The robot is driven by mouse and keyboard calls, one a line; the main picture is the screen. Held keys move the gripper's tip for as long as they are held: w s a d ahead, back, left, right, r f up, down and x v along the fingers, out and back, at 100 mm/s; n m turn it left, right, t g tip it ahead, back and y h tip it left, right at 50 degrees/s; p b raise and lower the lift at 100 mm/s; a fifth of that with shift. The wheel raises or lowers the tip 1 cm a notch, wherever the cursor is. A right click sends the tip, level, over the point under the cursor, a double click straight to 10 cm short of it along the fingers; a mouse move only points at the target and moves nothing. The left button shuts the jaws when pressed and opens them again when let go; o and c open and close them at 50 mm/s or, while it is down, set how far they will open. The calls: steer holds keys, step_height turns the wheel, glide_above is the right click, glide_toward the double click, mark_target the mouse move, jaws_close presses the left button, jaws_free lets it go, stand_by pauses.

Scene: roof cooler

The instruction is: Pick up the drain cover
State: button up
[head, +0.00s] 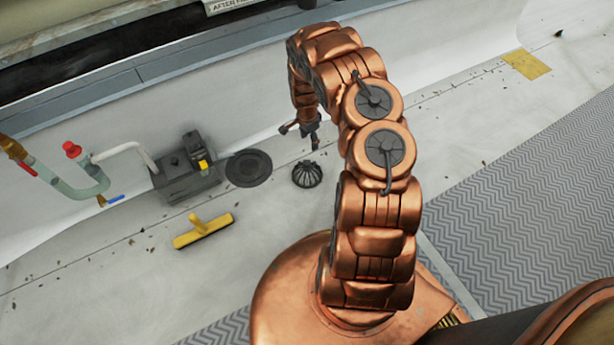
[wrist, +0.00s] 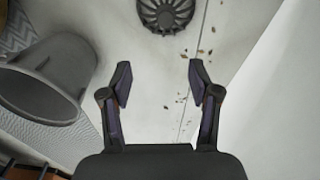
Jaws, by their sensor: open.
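The drain cover (head: 308,174) looks like a black ribbed dome on the pale roof floor, left of my arm in the head view. In the wrist view the drain cover (wrist: 166,12) is at the top edge, partly cut off, beyond my fingertips. My gripper (head: 314,146) hangs above the floor just behind the cover in the head view. In the wrist view my gripper (wrist: 160,75) is open, with nothing between its fingers and bare floor beyond. The cover is apart from the fingers.
A flat black disc (head: 249,168) lies left of the cover, beside a dark grey pump-like box (head: 186,174). A yellow brush head (head: 204,231) lies nearer. A grey bucket-like shape (wrist: 45,85) is left in the wrist view. A white parapet (head: 225,95) runs behind.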

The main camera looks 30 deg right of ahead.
steer(key=m+b, duration=0.1)
steer(key=b, duration=0.1)
glide_above(308, 162)
steer(key=f, duration=0.8)
steer(key=shift+w+a+f, duration=0.1)
steer(key=shift+a+f, duration=0.1)
steer(key=shift+a, duration=0.1)
steer(key=shift+d+f+b, duration=0.2)
steer(key=shift+f+b, duration=1.35)
steer(key=shift+f, duration=2)
steer(key=shift+c, duration=0.5)
jaws_close()
